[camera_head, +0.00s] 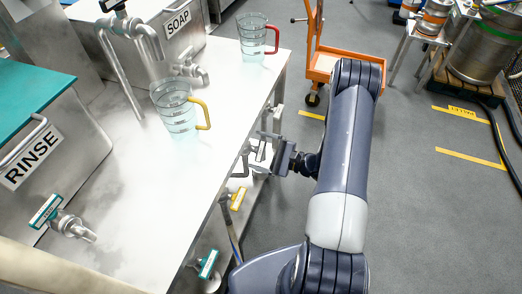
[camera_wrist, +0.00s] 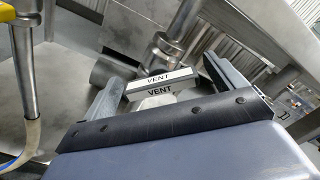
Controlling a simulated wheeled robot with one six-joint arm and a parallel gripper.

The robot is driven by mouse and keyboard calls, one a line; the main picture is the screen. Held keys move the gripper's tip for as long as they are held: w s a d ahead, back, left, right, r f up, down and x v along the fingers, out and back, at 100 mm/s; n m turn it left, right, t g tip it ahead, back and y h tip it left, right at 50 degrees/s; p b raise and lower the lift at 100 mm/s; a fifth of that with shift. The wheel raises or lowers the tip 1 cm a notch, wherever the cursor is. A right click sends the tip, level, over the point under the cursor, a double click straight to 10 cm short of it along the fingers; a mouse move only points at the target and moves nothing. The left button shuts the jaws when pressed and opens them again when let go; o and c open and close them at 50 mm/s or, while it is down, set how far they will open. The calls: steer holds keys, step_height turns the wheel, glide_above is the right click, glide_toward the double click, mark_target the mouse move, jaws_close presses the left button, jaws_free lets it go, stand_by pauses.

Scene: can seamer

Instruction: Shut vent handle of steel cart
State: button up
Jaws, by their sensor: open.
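The vent handle (camera_wrist: 160,78) is a flat pale bar marked VENT on two faces, on a metal valve and pipe, seen in the wrist view. My gripper (camera_wrist: 165,71) is open, with one finger to the left and one to the right of the handle. I cannot tell whether either finger touches it. In the head view my gripper (camera_head: 272,150) is at the right edge of the steel cart (camera_head: 130,215), below its top. There the arm and gripper largely hide the vent handle.
Yellow (camera_head: 238,199) and green (camera_head: 208,264) valve handles are on the cart's same side. Jugs with a yellow handle (camera_head: 177,110) and a red handle (camera_head: 254,45) stand on top. An orange trolley (camera_head: 340,65) is behind my arm.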

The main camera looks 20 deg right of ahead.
steer(key=c, duration=1)
steer(key=m+b, duration=0.1)
steer(key=m, duration=0.3)
steer(key=shift+m, duration=0.3)
steer(key=m, duration=0.4)
steer(key=shift+m, duration=0.3)
steer(key=o, duration=1)
